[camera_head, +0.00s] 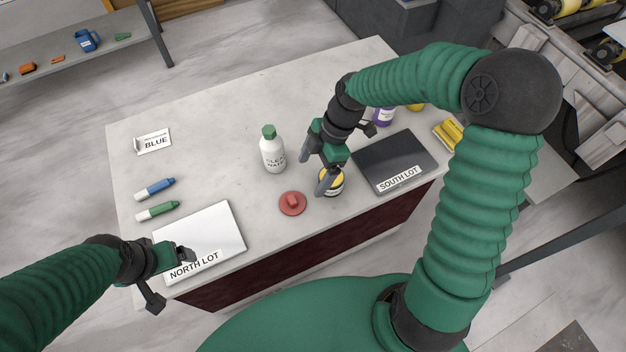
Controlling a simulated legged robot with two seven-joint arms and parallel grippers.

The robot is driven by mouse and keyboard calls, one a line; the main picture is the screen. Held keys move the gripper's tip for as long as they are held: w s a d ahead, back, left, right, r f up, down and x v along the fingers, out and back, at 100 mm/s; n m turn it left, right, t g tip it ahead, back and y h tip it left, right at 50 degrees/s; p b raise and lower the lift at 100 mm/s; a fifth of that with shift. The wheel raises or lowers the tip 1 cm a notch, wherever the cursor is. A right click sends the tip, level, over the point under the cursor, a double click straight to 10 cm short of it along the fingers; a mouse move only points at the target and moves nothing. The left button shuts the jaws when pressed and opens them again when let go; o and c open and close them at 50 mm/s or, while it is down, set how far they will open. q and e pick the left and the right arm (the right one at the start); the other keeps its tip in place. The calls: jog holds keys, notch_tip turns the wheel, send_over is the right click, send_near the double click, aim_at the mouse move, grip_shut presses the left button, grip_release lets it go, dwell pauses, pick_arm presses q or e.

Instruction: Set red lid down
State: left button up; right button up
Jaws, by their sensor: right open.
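The red lid (292,204) lies on the pale stone slab (220,125), knob up, near the front edge. My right gripper (313,172) is open, with its fingers apart above and to the right of the lid, not touching it. A yellow and black container (335,186) stands just right of the lid, partly hidden by a finger of my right gripper. My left gripper (172,280) is open and empty, by the front corner of the white North Lot panel (215,230).
A white bottle with a green cap (273,152) stands behind the lid. The dark South Lot panel (395,158) is at right. Blue (155,188) and green (157,211) markers and a BLUE card (153,141) are at left. The slab's back middle is clear.

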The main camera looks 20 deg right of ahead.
jog(key=s+d+m+t+h, duration=0.1)
jog(key=s+m+h, duration=0.3)
jog(key=s+m, duration=0.5)
jog(key=m+t, duration=0.1)
jog(key=m, duration=0.7)
jog(key=shift+d+r+m+t, duration=0.3)
jog(key=shift+r+t, duration=0.05)
jog(key=shift+t, duration=0.05)
